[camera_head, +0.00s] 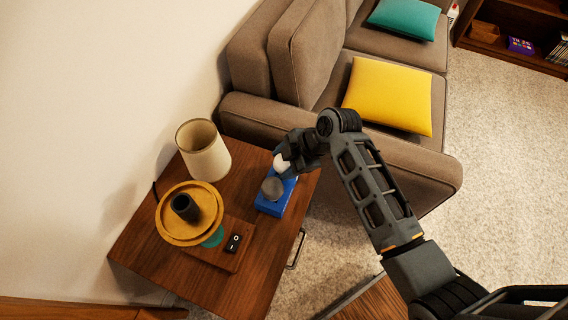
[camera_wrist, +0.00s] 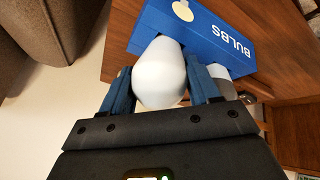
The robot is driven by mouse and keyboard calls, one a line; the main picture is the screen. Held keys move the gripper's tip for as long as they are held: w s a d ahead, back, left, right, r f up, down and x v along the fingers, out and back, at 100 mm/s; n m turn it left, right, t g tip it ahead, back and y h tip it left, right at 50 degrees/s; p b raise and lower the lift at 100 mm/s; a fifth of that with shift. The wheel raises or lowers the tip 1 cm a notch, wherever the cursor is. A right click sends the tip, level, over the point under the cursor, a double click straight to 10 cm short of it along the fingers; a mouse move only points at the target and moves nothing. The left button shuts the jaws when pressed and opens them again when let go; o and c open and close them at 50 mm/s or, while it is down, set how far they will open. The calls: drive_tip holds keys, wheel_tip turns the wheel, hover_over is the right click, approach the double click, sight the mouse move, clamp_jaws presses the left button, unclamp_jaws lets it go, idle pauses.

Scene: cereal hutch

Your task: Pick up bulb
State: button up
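A white bulb (camera_wrist: 160,73) sits between the two fingers of my gripper (camera_wrist: 160,84) in the wrist view. The fingers lie against both its sides with no clear gap. In the head view the white bulb (camera_head: 281,163) shows at the tip of my gripper (camera_head: 287,157), over the back end of a blue box (camera_head: 267,207). The box, marked BULBS, also shows in the wrist view (camera_wrist: 205,33). The bulb's lower end is hidden, so I cannot tell whether it still touches the box. A grey bulb (camera_head: 272,188) stands at the box's front part.
The wooden side table (camera_head: 205,285) also holds a lamp base with a yellow disc (camera_head: 172,228) and switch (camera_head: 234,242), and a cream lampshade (camera_head: 207,155). A brown sofa (camera_head: 405,165) with a yellow cushion (camera_head: 388,95) stands close behind and right.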

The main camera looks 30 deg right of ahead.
drive_tip(key=c, duration=0.4)
drive_tip(key=shift+o, duration=0.2)
drive_tip(key=shift+r, duration=0.15)
